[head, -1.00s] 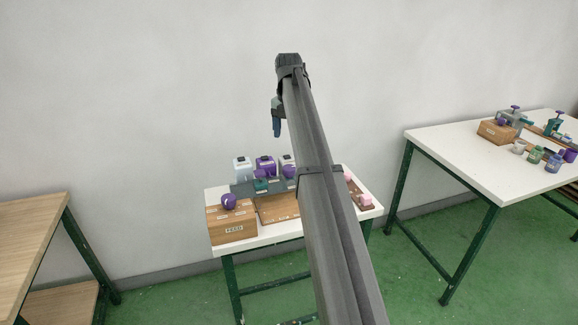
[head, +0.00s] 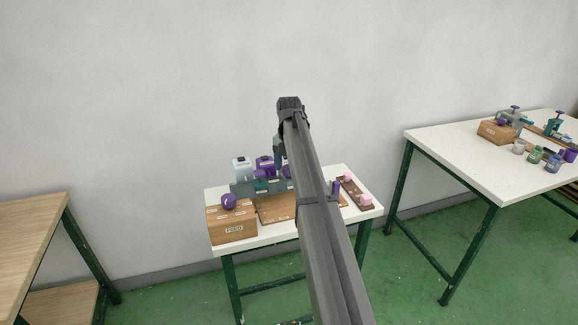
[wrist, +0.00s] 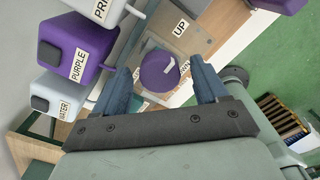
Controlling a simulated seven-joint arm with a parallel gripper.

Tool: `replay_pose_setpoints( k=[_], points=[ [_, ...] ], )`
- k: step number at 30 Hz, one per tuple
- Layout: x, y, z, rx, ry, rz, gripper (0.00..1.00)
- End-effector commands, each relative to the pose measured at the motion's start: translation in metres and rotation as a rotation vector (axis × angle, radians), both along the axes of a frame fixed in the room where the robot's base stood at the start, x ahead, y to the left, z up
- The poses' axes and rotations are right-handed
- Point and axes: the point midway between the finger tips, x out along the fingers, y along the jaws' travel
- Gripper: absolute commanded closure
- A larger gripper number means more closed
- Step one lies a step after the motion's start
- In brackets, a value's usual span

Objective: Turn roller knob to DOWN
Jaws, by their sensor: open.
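A round purple knob (wrist: 157,76) with a white mark sits on a grey-beige plate (wrist: 161,37) in the wrist view. An UP label (wrist: 180,28) is on the plate beyond the knob. The white mark is on the knob's upper right side. In the head view my gripper (head: 279,157) is low over the small white table, and my arm hides this knob.
Containers labelled PURPLE (wrist: 82,50) and WATER (wrist: 62,95) stand close left of my gripper in the wrist view. In the head view, a wooden FEED box (head: 232,225) with another purple knob (head: 229,201) stands on the white table (head: 354,214).

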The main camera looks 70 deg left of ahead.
Motion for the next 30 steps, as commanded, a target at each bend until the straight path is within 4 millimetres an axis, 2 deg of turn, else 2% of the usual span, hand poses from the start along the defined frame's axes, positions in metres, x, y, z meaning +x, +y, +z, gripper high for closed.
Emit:
replay_pose_setpoints(
  k=[6, 24, 30],
  points=[
    [0.0000, 0.0000, -0.0002, 0.000, 0.000, 0.000, 0.27],
    [0.0001, -0.0001, 0.0001, 0.000, 0.000, 0.000, 0.83],
    [0.0001, -0.0001, 0.0003, 0.000, 0.000, -0.013, 0.83]
  ],
)
